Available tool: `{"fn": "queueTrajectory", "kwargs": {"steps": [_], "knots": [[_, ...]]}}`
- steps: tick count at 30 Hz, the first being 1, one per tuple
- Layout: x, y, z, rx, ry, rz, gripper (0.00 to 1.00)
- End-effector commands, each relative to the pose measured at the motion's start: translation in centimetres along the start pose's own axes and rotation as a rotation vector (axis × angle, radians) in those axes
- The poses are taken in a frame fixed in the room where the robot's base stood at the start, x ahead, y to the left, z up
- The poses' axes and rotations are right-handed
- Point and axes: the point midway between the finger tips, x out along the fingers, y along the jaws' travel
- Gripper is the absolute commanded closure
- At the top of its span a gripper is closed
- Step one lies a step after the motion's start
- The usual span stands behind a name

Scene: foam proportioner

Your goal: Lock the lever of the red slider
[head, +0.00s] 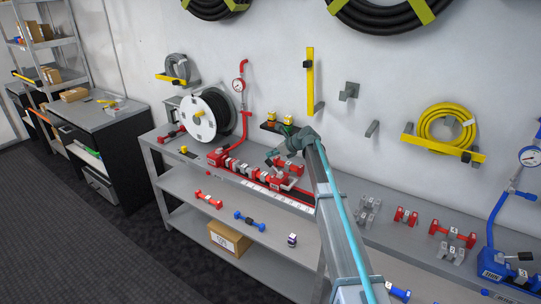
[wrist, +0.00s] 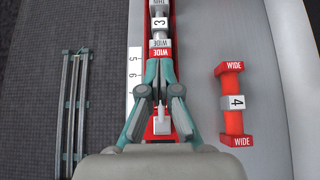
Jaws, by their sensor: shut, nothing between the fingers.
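My gripper (head: 275,158) is over the red rail assembly on the bench top. In the wrist view its teal fingertips (wrist: 160,70) are together and empty, just below a red block marked WIDE (wrist: 160,53). A red part that looks like the slider (wrist: 150,133) shows on the rail between and under the finger linkages. A pale grey lever-like piece (wrist: 162,122) stands on it. The gripper hides much of this part, so I cannot tell the lever's position. In the head view the slider is partly hidden by my gripper.
A loose red WIDE spool marked 4 (wrist: 235,103) lies right of the rail. A white numbered scale (wrist: 134,75) runs along the rail's left. A hose reel (head: 205,115) and red gauge pipe (head: 242,100) stand behind. Several red and grey pieces (head: 405,216) lie to the right.

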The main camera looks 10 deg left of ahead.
Motion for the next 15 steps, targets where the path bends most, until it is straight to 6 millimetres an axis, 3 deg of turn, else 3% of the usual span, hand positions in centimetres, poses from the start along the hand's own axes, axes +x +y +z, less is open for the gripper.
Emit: {"fn": "queueTrajectory", "kwargs": {"steps": [3, 15], "knots": [[-2.5, 0.0, 1.3, 0.000, -0.002, -0.004, 1.00], [-5.4, -0.1, 7.8, -0.001, -0.002, -0.002, 1.00]]}}
